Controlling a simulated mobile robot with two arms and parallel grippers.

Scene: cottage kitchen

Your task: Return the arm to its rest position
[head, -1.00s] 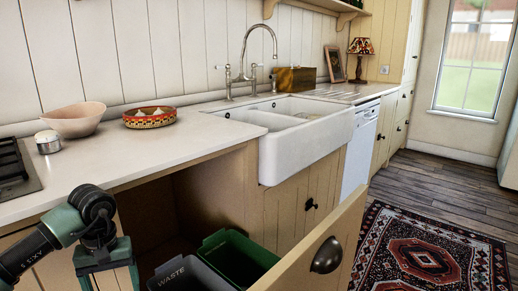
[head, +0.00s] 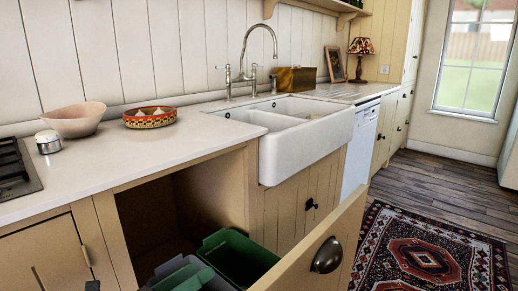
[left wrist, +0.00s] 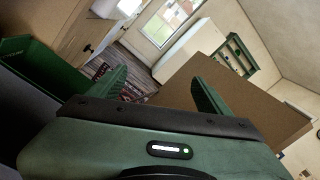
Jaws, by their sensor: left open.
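My left gripper (left wrist: 158,78) fills the lower part of the left wrist view. Its two green fingers stand apart with nothing between them. In the head view only a small green part of what appears to be this gripper (head: 196,281) shows at the bottom edge, in front of the grey bin. Most of the arm is out of view. The right gripper is in neither view.
The cabinet door or drawer front (head: 318,250) stands pulled out. Behind it are a green bin (head: 240,258) and a grey bin (head: 172,268). The counter (head: 130,160) holds a pink bowl (head: 75,120), a patterned dish (head: 149,117) and a small jar (head: 48,142).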

